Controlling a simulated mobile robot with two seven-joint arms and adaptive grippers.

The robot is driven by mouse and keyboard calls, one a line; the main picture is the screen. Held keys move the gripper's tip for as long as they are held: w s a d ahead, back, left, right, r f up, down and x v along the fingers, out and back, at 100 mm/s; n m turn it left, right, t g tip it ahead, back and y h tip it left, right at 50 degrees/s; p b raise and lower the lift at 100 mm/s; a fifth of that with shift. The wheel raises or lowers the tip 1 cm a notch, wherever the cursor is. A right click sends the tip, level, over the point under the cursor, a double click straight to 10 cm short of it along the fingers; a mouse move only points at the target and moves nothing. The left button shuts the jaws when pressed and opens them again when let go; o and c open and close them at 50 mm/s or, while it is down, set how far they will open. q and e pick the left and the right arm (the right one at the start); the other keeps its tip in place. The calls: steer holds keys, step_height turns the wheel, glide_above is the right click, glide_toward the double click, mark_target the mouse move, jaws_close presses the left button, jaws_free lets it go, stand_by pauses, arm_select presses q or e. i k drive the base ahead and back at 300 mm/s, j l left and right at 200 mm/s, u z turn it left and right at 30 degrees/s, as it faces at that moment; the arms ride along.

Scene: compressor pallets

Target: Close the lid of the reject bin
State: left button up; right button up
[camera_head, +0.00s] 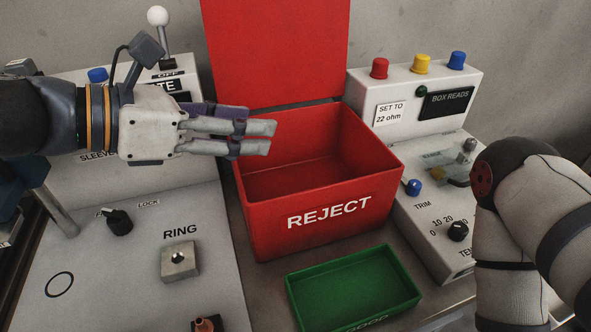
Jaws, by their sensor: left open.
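The red reject bin (345,212) stands in the middle of the bench with its label facing me. Its red lid (275,50) stands upright at the back, so the bin is open. The part of the inside that I can see is empty. My left gripper (272,138) comes in from the left, and its fingertips are over the bin's back left part, in front of the lid's lower edge in the picture. It is open and holds nothing. I cannot tell if it touches the bin. My right arm (545,215) shows at the right, but its gripper is out of view.
A green tray (300,290) sits in front of the bin. A grey panel (110,255) with a RING block (180,262) is at left, with a white-knobbed lever (160,30) behind. A box with coloured buttons (421,63) and a TRIM panel (425,200) stand right of the bin.

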mark_target(279, 40)
steer(key=k, duration=1)
